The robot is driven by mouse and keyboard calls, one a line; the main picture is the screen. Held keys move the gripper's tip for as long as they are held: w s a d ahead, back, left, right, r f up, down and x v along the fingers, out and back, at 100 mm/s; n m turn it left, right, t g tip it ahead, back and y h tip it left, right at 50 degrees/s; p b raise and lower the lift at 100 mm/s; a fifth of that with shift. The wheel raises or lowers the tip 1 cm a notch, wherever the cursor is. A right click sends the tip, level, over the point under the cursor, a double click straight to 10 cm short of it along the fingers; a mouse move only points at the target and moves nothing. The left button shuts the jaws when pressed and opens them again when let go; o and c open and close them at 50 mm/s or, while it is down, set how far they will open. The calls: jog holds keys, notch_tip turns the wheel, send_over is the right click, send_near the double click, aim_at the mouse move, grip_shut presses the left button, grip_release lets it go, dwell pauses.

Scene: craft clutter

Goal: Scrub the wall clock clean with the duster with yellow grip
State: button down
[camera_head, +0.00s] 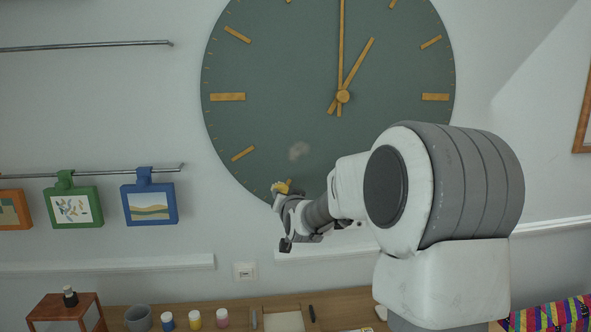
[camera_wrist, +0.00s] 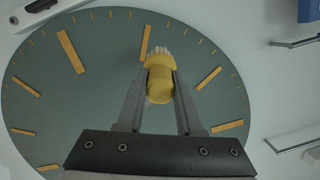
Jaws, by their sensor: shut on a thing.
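The wall clock (camera_head: 270,125) is a large dark green disc with gold marks and hands, on the wall in the head view; it also fills much of the wrist view (camera_wrist: 100,65). A pale smudge (camera_head: 299,150) shows on its lower face. My gripper (camera_head: 284,196) is at the clock's lower left edge. In the wrist view my gripper (camera_wrist: 160,92) is shut on the duster with yellow grip (camera_wrist: 159,80), whose pale bristles point toward the clock. Whether the bristles touch the face I cannot tell. My arm hides the clock's lower right part.
Framed pictures, one green (camera_head: 55,191) and one blue (camera_head: 127,203), hang from a rail on the left. Below, a wooden table (camera_head: 350,302) holds a grey cup (camera_head: 138,318), several paint bottles and a wooden box (camera_head: 45,309). The wall left of the clock is clear between the rails.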

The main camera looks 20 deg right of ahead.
jog(key=d+r+m+t+h, duration=0.1)
jog(key=d+r, duration=0.2)
jog(key=r, duration=0.4)
jog(key=shift+s+t+h, duration=0.3)
jog(key=shift+f+b, duration=0.1)
jog(key=shift+b, duration=0.55)
jog(key=shift+x, duration=2.45)
jog(key=c, duration=1.1)
grip_release()
grip_shut()
